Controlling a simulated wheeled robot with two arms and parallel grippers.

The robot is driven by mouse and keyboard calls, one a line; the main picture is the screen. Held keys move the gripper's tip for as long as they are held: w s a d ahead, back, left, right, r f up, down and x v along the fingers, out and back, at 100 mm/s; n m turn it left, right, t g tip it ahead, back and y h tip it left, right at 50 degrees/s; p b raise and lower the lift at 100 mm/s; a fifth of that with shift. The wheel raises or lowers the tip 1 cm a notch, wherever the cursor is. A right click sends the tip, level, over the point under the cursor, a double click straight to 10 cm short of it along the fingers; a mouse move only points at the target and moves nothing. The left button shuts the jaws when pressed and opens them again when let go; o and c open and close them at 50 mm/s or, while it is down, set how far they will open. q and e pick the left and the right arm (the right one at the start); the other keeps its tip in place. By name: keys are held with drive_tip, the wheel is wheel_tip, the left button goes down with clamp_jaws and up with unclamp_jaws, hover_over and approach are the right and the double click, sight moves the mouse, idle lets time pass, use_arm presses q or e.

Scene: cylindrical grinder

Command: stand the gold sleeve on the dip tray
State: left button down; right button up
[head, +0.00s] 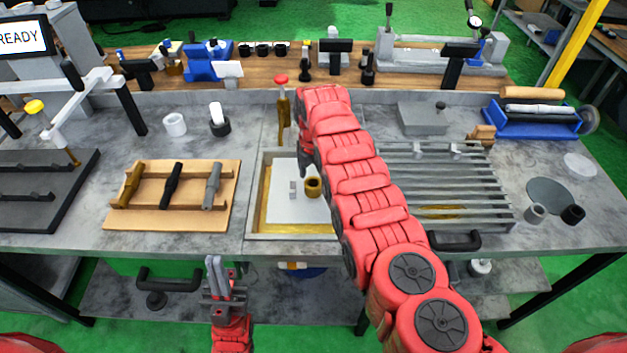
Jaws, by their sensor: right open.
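The gold sleeve (313,187) stands upright on the white plate (285,203) inside the dip tray (250,212), beside a small grey block. My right gripper (306,168) is open, just above and slightly left of the sleeve; its fingers are small and partly hidden by my arm. The sleeve appears apart from it. My arm also covers the right part of the tray. My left gripper (226,272) is in front of the bench edge, low and away from the tray; whether its fingers are apart is unclear.
A wooden board with dark and gold shafts (137,219) lies left of the tray. A slatted grey rack (470,190) is to the right.

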wheel_tip(320, 180, up, 10)
drive_tip(key=b, duration=0.3)
drive_tip(key=shift+r, duration=0.15)
idle(0.5)
